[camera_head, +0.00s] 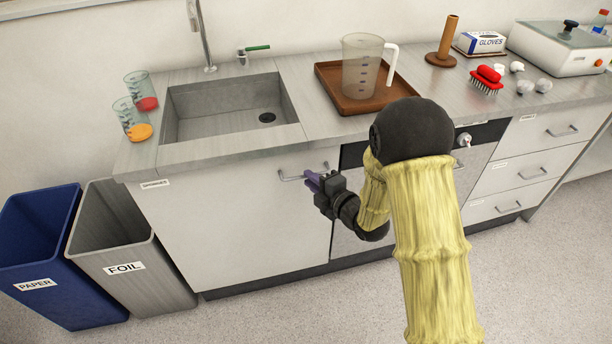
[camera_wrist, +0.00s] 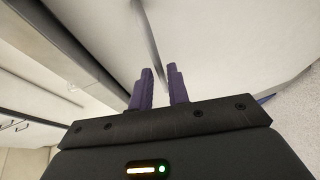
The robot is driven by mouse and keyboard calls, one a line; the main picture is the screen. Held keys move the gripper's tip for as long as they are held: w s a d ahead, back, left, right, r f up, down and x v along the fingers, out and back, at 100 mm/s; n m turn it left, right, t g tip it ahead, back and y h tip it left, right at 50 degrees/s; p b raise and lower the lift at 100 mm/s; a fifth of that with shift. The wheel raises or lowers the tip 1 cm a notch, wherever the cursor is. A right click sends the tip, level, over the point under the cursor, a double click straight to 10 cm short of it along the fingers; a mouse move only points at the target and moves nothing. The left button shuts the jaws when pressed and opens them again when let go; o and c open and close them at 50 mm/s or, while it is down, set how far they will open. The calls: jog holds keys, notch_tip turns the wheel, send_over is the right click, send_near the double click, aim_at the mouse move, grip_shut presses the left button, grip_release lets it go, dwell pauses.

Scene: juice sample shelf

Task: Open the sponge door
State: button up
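The sponge door (camera_head: 230,225) is the pale cabinet front under the sink, with a small label (camera_head: 155,184) at its upper left. It looks shut. Its thin metal bar handle (camera_head: 290,178) is near the upper right corner. My gripper (camera_head: 312,180) is at the right part of this handle, with its purple fingers pointing at the door. In the wrist view, the two fingers (camera_wrist: 160,90) stand apart with a gap between them.
A blue paper bin (camera_head: 50,255) and a grey foil bin (camera_head: 130,250) stand left of the door. The counter above holds a sink (camera_head: 225,110), cups, and a brown tray (camera_head: 340,98) with a jug (camera_head: 360,70). Drawers (camera_head: 525,165) are at right. The floor in front is clear.

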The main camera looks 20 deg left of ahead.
jog(key=shift+x, duration=1.5)
grip_shut()
jog(key=shift+d+f, duration=0.1)
jog(key=shift+d, duration=0.05)
